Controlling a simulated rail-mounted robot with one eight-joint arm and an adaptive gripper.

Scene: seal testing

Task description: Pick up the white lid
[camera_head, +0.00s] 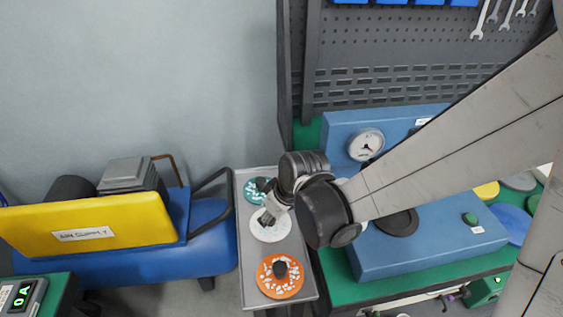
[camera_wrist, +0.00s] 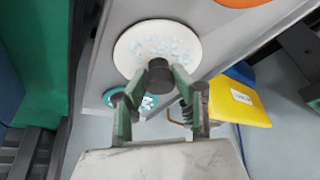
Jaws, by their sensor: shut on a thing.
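The white lid (camera_head: 268,232) is a round disc on the grey tray, between a teal lid (camera_head: 254,187) and an orange lid (camera_head: 281,285). In the wrist view the white lid (camera_wrist: 140,50) shows pale blue specks and a dark knob (camera_wrist: 158,76). My gripper (camera_head: 266,217) is over the white lid, and its fingertips (camera_wrist: 158,86) are shut on the knob. I cannot tell whether the lid is touching the tray or slightly above it.
The narrow grey tray (camera_head: 247,255) holds the lids. A yellow air supply box (camera_head: 100,225) and blue tank (camera_head: 215,245) stand left. A blue test unit (camera_head: 400,255) with a gauge (camera_head: 365,144) sits on a green bench at right. Grey pegboard stands behind.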

